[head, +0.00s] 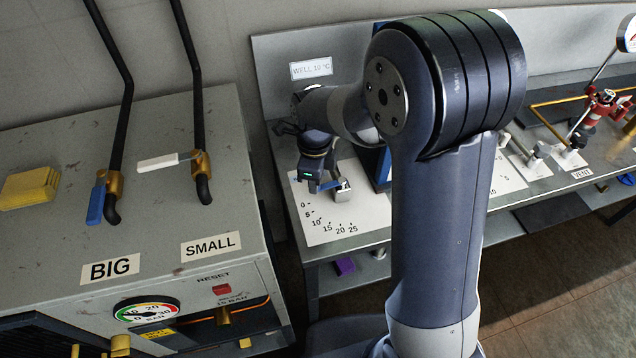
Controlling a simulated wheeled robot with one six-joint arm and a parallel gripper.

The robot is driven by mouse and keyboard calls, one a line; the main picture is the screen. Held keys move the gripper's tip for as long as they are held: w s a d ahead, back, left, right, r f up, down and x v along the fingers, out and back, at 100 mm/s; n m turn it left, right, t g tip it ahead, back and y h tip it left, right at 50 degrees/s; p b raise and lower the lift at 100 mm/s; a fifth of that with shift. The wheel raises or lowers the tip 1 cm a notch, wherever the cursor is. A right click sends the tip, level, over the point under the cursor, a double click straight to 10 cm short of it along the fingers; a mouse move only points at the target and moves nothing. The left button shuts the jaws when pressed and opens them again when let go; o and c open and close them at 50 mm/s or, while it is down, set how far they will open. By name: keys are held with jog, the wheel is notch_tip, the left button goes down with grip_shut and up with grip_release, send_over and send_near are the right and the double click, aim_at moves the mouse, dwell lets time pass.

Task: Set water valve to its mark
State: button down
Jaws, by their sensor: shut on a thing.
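My gripper (322,186) reaches down at the white dial plate (350,227) on the grey bench. It is shut on the water valve (341,193), a small metal fitting of which only part shows. The plate carries a printed scale marked 0, 5, 10, 15, 20 and 25 along its near left side. A sign reading "WELL 10 °C" (311,69) hangs on the panel behind. The valve's handle and any pointer are mostly hidden by my gripper, so I cannot tell which number it stands at.
At left is a grey cabinet with black pipes, a blue-handled valve (96,203) labelled BIG and a white-handled valve (158,163) labelled SMALL. A pressure gauge (147,311) sits on its front. A blue block stands behind my arm. Red fittings (598,105) and a VENT label are at right.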

jog(key=shift+w+a+m, duration=0.1)
jog(key=shift+w+m, duration=0.25)
jog(key=shift+m, duration=0.15)
jog(key=c, duration=1.3)
grip_release()
jog(key=shift+r, duration=0.15)
notch_tip(320, 180, up, 11)
jog(key=shift+f+b, duration=0.2)
jog(key=shift+b, duration=0.25)
